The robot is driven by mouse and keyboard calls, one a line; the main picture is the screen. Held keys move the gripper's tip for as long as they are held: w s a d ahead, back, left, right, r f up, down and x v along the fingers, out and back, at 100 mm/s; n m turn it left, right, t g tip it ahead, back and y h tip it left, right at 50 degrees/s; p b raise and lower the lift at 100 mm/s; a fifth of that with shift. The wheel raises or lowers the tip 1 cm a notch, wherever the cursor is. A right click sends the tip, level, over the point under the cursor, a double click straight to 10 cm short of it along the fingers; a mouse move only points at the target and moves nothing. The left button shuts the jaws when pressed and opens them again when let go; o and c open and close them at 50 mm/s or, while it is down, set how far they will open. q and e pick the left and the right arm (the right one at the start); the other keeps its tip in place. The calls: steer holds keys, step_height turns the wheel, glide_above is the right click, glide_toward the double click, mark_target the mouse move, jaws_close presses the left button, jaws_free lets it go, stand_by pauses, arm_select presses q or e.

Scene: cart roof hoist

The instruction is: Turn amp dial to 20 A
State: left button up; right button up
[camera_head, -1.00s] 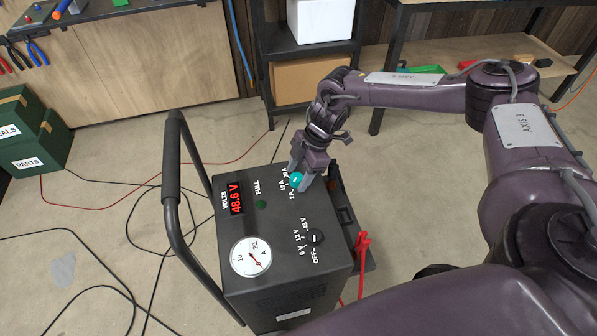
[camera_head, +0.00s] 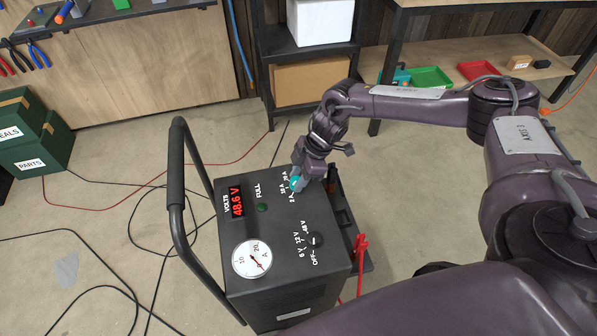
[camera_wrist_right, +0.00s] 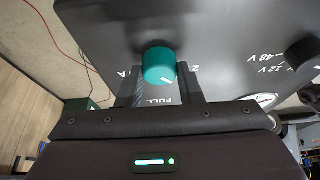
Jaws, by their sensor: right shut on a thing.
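The amp dial is a teal knob (camera_head: 295,184) on the top panel of the black charger cart (camera_head: 285,225), beside the labels 2 A, 10 A and 20 A. My right gripper (camera_head: 303,180) is shut on the teal knob. In the right wrist view the teal knob (camera_wrist_right: 160,65) sits between the two fingers (camera_wrist_right: 160,90), with a white mark on its lower right side. My gripper partly hides the labels, so I cannot tell exactly which one the mark points at. My left gripper does not show.
A black voltage knob (camera_head: 316,240), a round ammeter (camera_head: 252,259) and a red 48.6 V display (camera_head: 237,203) share the panel. A tall handle (camera_head: 175,200) rises at the cart's left. Red clamps (camera_head: 361,248) hang at its right. Cables lie on the floor.

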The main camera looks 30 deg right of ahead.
steer(key=m+t+h+p, duration=0.1)
steer(key=m+p, duration=0.3)
steer(key=p, duration=0.1)
steer(key=m+t+h+p, duration=0.1)
steer(key=m+p, duration=0.4)
steer(key=m+t+h+p, duration=0.1)
steer(key=m+p, duration=0.3)
steer(key=p, duration=0.1)
steer(key=shift+s+a+r+m+h, duration=0.2)
steer(key=shift+s+a+m+h, duration=0.1)
steer(key=shift+s+a+m, duration=0.1)
steer(key=m+h+p, duration=0.1)
steer(key=m+p, duration=0.1)
steer(key=shift+w+f+m, duration=0.1)
steer(key=shift+m, duration=0.2)
steer(key=shift+w+m+h+p, duration=0.1)
steer(key=shift+m+h+p, duration=0.6)
steer(key=shift+m, duration=1)
steer(key=o, duration=1)
steer(key=shift+f, duration=0.1)
steer(key=shift+v, duration=3.95)
